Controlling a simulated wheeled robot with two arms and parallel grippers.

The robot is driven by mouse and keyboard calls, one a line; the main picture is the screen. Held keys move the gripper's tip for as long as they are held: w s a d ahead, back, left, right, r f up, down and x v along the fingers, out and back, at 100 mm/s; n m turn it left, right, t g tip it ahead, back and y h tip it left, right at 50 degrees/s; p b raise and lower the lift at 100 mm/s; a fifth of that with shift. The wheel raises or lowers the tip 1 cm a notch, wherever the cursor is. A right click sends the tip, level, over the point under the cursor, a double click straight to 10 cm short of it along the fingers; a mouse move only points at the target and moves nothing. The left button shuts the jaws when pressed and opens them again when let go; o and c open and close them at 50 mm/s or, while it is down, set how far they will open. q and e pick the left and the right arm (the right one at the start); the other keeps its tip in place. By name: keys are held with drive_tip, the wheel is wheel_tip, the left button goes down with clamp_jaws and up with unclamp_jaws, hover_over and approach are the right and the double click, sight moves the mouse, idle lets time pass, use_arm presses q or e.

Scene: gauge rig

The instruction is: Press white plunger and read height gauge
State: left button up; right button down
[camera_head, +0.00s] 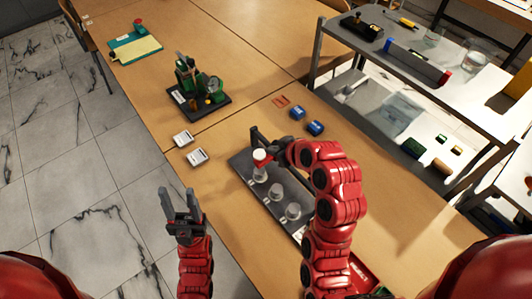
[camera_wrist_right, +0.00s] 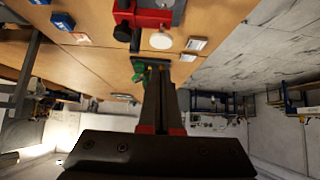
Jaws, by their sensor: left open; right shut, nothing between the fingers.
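A dark rig base (camera_head: 241,161) lies on the table in the head view, with several clear or whitish round posts along it. My left gripper (camera_head: 180,205) is open and empty, left of the rig. No gauge reading is legible.
A green device on a black base (camera_head: 200,105) stands farther back. Two white cards (camera_head: 197,157) and two blue blocks (camera_head: 315,127) lie around the rig. A yellow-green pad (camera_head: 135,50) is at the far left. A grey cart (camera_head: 400,65) stands right.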

drive_tip(key=p+v, duration=0.3)
drive_tip(key=p, duration=0.1)
drive_tip(key=shift+s+d+r+p, duration=0.1)
drive_tip(key=shift+s+r+p, duration=0.05)
drive_tip(key=shift+r+p, duration=0.15)
idle(0.6)
